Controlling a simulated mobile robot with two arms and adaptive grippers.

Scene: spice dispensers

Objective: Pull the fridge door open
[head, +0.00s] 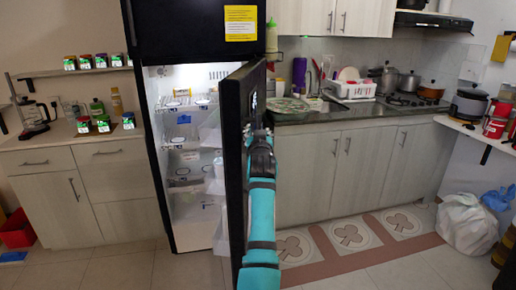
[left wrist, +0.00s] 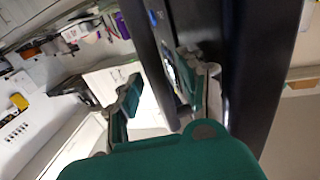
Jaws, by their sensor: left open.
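The fridge (head: 180,35) is black, with its upper door shut. Its lower door (head: 233,115) stands well open, swung out towards me, so the lit white shelves (head: 183,150) show inside. My left gripper (head: 258,135) is at the outer face of the lower door, near its upper half; the arm hides part of that face. In the left wrist view my left gripper (left wrist: 160,95) has its fingers spread apart. One finger lies close against the dark door (left wrist: 258,70); I cannot tell whether it touches. My right gripper is not in view.
A counter (head: 330,115) with a dish rack (head: 352,90) and pots runs right of the fridge. Cabinets (head: 85,185) with spice jars on top stand at the left. A white bag (head: 465,222) lies on the floor at the right. The floor before the fridge looks clear.

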